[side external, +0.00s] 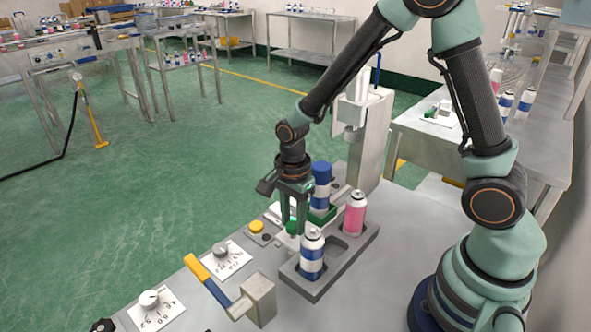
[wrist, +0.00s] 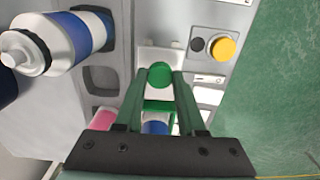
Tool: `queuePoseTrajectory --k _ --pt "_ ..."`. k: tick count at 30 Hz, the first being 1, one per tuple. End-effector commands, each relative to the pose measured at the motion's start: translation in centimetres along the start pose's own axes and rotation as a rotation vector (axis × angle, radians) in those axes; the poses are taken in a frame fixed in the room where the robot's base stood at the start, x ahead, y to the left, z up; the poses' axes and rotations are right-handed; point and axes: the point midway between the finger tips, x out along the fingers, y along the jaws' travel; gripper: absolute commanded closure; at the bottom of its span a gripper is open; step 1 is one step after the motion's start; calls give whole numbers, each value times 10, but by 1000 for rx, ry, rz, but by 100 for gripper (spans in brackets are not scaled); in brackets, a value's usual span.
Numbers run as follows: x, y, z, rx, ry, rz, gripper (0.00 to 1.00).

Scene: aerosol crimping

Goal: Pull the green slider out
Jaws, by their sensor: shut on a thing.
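The green slider has a round green knob (wrist: 160,74) and, behind it, a green holder part (wrist: 158,106) on a pale plate. My gripper (wrist: 162,82) has its two green fingers shut on the knob from both sides in the wrist view. In the side external view my gripper (side external: 294,222) reaches down to the slider, and the green holder (side external: 322,216) shows just right of the fingers. A blue-and-white can with a blue top (side external: 320,188) stands at the holder. Its lower part is partly hidden by my gripper.
A grey rack (side external: 345,262) beside the slider holds a blue-and-white can (side external: 312,256) and a pink can (side external: 355,212), with an empty slot between. A yellow button (side external: 257,227), a dial (side external: 220,249) and a yellow-blue lever (side external: 207,280) lie to the left. A crimping column (side external: 372,140) stands behind.

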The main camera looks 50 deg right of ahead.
Motion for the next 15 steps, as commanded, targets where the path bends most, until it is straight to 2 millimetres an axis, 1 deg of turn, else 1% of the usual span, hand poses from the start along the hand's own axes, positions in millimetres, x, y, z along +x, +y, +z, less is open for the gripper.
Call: queuePoseTrajectory --k 3,12,13,15 --pt "-1 -1 6 -1 0 -3 100" --pt "-1 -1 8 -4 0 -4 100" --pt "-1 -1 8 -4 0 -4 53" --pt "-1 -1 7 -4 0 -3 31"
